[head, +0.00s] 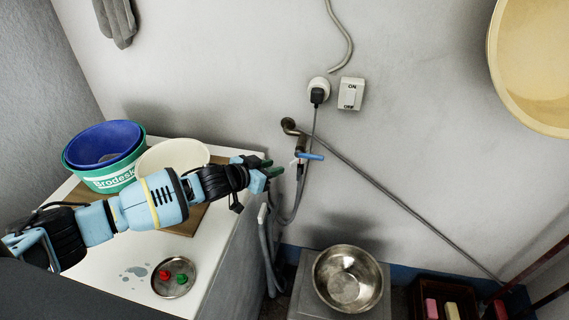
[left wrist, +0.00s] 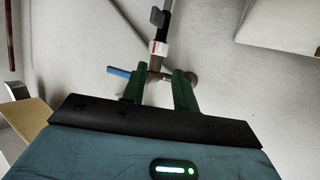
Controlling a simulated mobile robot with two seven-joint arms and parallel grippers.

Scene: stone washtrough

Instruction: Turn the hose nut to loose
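The tap (head: 300,146) with a blue lever (head: 312,156) sticks out from the wall, and a grey hose (head: 298,190) hangs below it. In the left wrist view, the blue lever (left wrist: 118,72) and a white collar with a red band (left wrist: 160,48) show just beyond the fingertips. The collar sits where the hose meets the tap; whether it is the hose nut I cannot tell for sure. My left gripper (head: 269,170) is beside the tap, at its left. Its green fingers (left wrist: 158,82) are apart with nothing gripped. My right gripper is not in view.
The white counter (head: 110,262) holds blue and green tubs (head: 105,160), a cream basin (head: 172,154) and a small dish (head: 174,278) with red and green knobs. A metal bowl (head: 348,279) stands lower right. A pipe (head: 400,202) slants along the wall.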

